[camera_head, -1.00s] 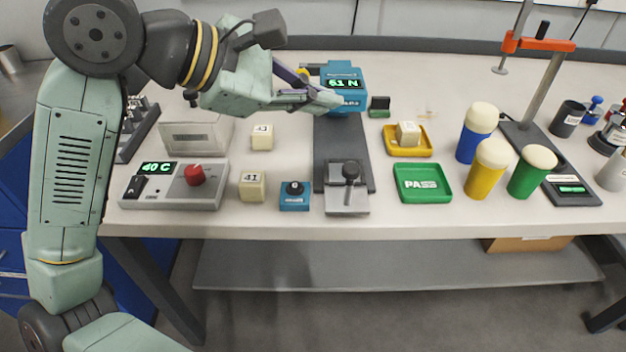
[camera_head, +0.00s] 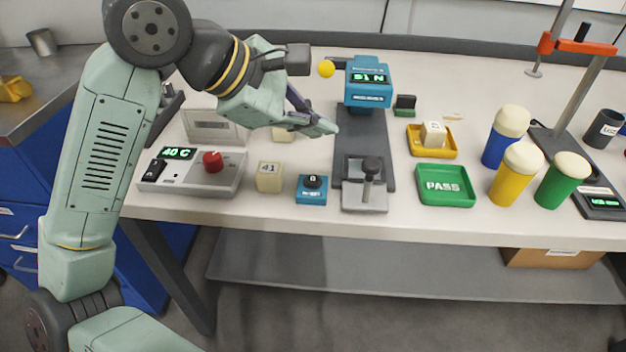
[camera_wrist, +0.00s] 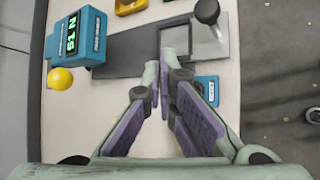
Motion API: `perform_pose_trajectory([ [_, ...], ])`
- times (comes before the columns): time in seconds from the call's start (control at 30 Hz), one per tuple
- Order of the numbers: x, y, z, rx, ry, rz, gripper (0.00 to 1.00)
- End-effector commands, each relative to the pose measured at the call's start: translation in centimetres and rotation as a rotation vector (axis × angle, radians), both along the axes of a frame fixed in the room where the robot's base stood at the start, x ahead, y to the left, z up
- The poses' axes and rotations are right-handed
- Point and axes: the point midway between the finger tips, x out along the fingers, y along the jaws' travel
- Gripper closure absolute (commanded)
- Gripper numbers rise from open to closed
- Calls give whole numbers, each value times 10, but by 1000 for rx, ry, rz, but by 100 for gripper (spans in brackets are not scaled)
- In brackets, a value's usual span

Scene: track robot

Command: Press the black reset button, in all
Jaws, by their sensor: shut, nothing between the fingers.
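A small blue box (camera_head: 311,196) with a round black button (camera_head: 313,181) on top stands near the front edge of the table. A white label on its front is too small to read surely. The blue box also shows in the wrist view (camera_wrist: 208,88), partly hidden behind the right finger; its button is not clearly seen there. My gripper (camera_head: 333,129) is shut and empty. It is above the table, behind and above the blue box and apart from it. In the wrist view, my gripper's fingertips (camera_wrist: 160,66) are together over the grey plate's edge.
A blue instrument (camera_head: 367,92) on a dark plate (camera_head: 376,140) stands behind, a clamp block with a black knob (camera_head: 371,168) to the box's right. A cube marked 41 (camera_head: 269,179) and a grey heater unit (camera_head: 190,180) are left. A green PASS tray (camera_head: 444,187) lies right.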

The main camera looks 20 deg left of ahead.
Motion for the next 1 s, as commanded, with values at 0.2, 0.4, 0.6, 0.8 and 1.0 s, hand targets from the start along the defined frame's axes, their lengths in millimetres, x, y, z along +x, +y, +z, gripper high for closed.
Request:
perform_pose_trajectory([
  [0.2, 0, 0, -36, -1, 0, 0, 100],
  [0.4, 0, 0, -64, 0, -1, 1, 100],
  [0.6, 0, 0, -71, 0, -1, 1, 100],
  [0.8, 0, 0, -70, 0, 0, 0, 100],
  [1.0, 0, 0, -70, 0, 0, 0, 100],
])
